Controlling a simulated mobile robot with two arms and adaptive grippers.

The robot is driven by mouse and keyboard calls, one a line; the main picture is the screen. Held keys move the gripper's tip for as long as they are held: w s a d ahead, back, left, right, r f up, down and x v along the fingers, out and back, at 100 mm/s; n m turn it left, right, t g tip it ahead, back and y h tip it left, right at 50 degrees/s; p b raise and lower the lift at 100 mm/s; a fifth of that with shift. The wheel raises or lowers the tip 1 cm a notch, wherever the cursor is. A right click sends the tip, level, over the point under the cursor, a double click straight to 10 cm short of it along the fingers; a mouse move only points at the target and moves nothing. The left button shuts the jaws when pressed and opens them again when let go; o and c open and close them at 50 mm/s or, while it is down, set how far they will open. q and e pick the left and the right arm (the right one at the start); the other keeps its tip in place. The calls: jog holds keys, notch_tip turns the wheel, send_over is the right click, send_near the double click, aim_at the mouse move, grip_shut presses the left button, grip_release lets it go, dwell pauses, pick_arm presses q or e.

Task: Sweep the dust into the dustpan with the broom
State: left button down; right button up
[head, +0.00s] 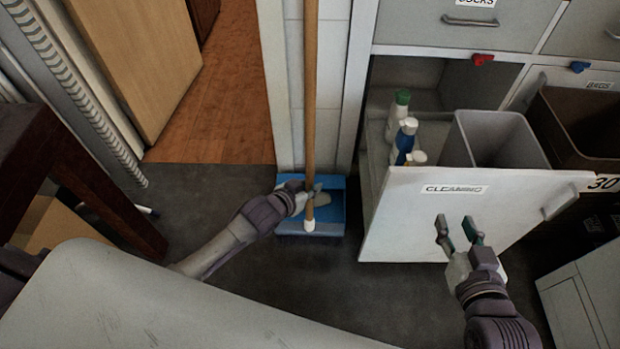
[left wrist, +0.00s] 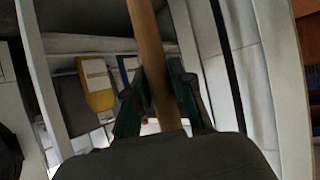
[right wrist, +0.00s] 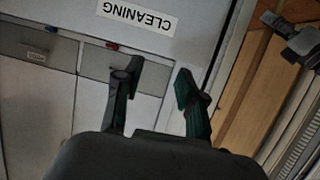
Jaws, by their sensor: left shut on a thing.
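The broom's long wooden handle (head: 310,90) stands nearly upright and ends low in a white tip. My left gripper (head: 306,198) is shut around the handle near its lower end. The left wrist view shows the handle (left wrist: 151,60) between the fingers (left wrist: 160,100). A blue piece that looks like the dustpan (head: 330,212) lies on the floor behind the tip. I cannot make out the broom's head. My right gripper (head: 460,235) is open and empty, fingers apart in the right wrist view (right wrist: 156,90).
A pulled-out white drawer labelled CLEANING (head: 420,210) stands beside my right gripper. It holds bottles (head: 404,140) and a grey bin (head: 495,140). A dark wooden piece of furniture (head: 60,160) stands at the left. Dark floor (head: 215,185) is clear left of the blue piece.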

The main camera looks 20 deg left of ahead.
pick_arm(q)
jog(key=s+d+p, duration=0.2)
jog(key=s+p, duration=0.2)
jog(key=s, duration=0.4)
jog(key=shift+d, duration=0.15)
pick_arm(e)
jog(key=s+d+f+g+h, duration=0.1)
jog(key=s+d+f+g, duration=0.1)
jog(key=s+f+g, duration=0.2)
jog(key=s+d+f+g+h, duration=0.1)
jog(key=s+d+f+g, duration=0.2)
jog(key=s+g, duration=0.3)
jog(key=s+f, duration=0.1)
jog(key=s, duration=0.3)
jog(key=shift+s+f+m+h, duration=0.2)
jog(key=shift+f+m+h, duration=0.1)
jog(key=shift+h, duration=0.1)
pick_arm(q)
jog(key=shift+r, duration=0.15)
pick_arm(e)
jog(key=shift+d, duration=0.1)
